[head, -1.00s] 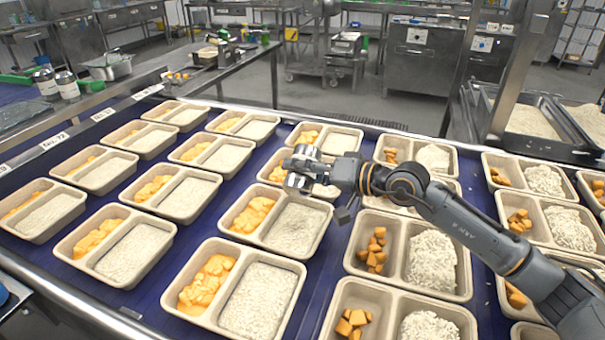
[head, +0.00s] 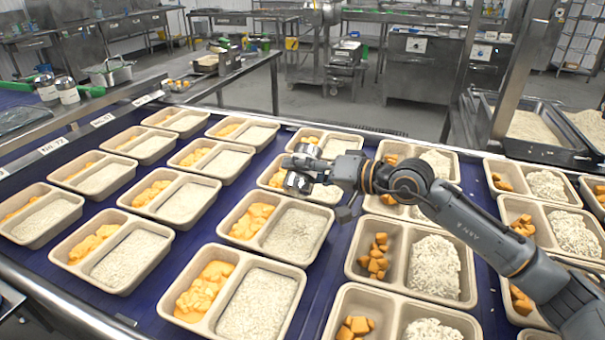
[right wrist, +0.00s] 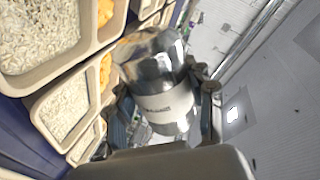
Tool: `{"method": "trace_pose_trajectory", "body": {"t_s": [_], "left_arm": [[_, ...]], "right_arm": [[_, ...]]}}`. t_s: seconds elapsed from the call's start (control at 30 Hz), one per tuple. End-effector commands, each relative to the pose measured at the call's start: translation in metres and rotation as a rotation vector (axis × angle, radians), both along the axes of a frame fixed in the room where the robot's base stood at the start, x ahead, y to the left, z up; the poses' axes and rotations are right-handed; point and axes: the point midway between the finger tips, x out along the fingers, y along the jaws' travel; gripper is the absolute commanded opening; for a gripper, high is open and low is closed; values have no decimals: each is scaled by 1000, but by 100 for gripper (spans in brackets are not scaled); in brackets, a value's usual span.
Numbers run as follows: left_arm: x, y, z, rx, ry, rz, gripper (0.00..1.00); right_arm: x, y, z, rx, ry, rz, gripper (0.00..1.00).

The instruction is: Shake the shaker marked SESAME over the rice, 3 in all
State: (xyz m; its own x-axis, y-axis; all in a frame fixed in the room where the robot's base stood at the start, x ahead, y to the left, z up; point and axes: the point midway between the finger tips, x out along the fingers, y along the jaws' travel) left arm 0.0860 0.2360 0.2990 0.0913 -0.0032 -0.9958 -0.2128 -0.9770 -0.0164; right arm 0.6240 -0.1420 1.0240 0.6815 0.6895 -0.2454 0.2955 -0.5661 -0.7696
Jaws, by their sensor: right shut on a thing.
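My right gripper (head: 318,172) is shut on a silver shaker (right wrist: 160,85) with a white label band; the label's print is too small to read. In the head view the shaker (head: 298,182) is tilted over a tray (head: 262,182) in the middle column, above the divide between its orange food and its rice. The gripper hides part of that tray. The wrist view shows rice (right wrist: 65,105) in trays left of the shaker. My left gripper is not in view.
Rows of two-part trays (head: 113,290) with orange pieces and rice cover the blue belt. Two more shakers (head: 67,90) stand on the left shelf beside a metal pot (head: 110,72). Large rice bins (head: 530,148) are at the back right.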

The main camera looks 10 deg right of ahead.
Motion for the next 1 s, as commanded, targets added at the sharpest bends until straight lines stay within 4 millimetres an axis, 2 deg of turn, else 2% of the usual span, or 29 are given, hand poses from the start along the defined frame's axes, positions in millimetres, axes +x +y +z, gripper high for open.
{"method": "trace_pose_trajectory", "body": {"t_s": [0.17, 0.6, 0.77, 0.87, 1.0], "left_arm": [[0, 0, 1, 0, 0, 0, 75], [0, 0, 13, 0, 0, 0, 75], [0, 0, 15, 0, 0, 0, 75], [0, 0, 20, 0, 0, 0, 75], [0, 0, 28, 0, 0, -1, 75]], "right_arm": [[0, 0, 4, 1, -2, -1, 17], [0, 0, 45, 1, -3, 0, 17], [0, 0, 52, 10, 12, 0, 17], [1, -1, 57, 82, 120, -2, 17], [1, 0, 63, 273, 403, 0, 17]]}}
